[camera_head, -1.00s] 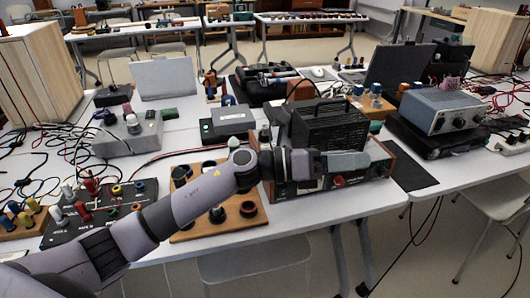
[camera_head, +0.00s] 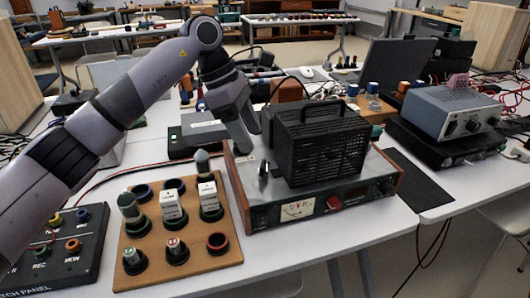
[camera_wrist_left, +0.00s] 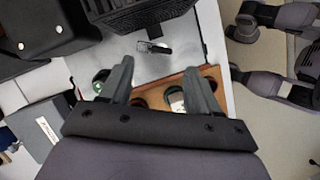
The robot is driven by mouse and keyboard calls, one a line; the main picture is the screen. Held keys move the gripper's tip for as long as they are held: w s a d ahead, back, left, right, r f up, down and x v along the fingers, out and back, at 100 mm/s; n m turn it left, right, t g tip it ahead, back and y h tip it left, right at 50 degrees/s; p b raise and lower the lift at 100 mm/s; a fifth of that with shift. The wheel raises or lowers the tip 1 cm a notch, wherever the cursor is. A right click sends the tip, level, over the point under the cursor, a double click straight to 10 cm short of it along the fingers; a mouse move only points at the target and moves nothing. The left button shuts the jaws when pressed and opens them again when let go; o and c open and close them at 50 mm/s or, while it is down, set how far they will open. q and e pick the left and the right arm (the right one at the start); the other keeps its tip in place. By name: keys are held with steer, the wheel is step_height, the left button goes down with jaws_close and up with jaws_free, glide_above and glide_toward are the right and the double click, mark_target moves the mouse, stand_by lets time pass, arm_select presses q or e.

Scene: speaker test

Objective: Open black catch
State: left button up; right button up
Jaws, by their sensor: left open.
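A small upright catch (camera_head: 263,170), dark with a pale edge, stands on top of the wooden-sided instrument (camera_head: 320,192), left of the black ventilated box (camera_head: 328,145). In the left wrist view the catch (camera_wrist_left: 155,47) looks like a shiny lever with a black part beside it. My left gripper (camera_head: 250,143) is open and points down above the instrument's left rear, just behind the catch. In the left wrist view its fingertips (camera_wrist_left: 158,66) are apart, with the catch just beyond them and nothing held.
A wooden board (camera_head: 192,250) with several knobs and labelled plugs stands left of the instrument. A black patch panel (camera_head: 88,225) lies at the far left. A grey box (camera_head: 198,137) sits behind. Bare white table (camera_head: 330,243) shows in front.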

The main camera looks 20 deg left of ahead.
mark_target(263, 163)
arm_select(q)
steer(key=x, duration=0.5)
steer(key=shift+s+f, duration=0.2)
steer(key=shift+f, duration=0.1)
steer(key=shift+w+d+f, duration=0.1)
steer(key=shift+d+f, duration=0.2)
steer(key=shift+f, duration=0.25)
arm_select(e)
steer(key=shift+s+f, duration=0.35)
steer(key=shift+s, duration=0.05)
arm_select(q)
steer(key=c, duration=1.1)
steer(key=shift+o, duration=0.3)
arm_select(e)
steer(key=shift+w, duration=0.1)
